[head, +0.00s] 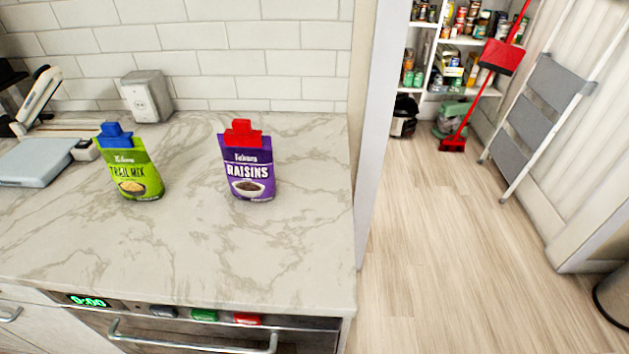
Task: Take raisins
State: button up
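A purple raisins bag (248,174) with a red clip (242,134) on its top stands upright on the marble counter (200,245). Its printed front faces me. A green trail mix bag (133,170) with a blue clip (115,135) stands to its left, with a clear gap between the two. My gripper is not in view.
A grey box (147,96) stands by the tiled wall, and a grey flat device (35,160) lies at the far left. An oven handle (195,343) runs below the counter's front edge. Right of the counter, a doorway shows pantry shelves (462,40), a red broom (470,120) and a stepladder (535,115).

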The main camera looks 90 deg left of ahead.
aim_at(250, 172)
jog(key=i, duration=0.8)
jog(key=u, duration=3.25)
jog(key=i, duration=0.5)
jog(key=u, duration=0.05)
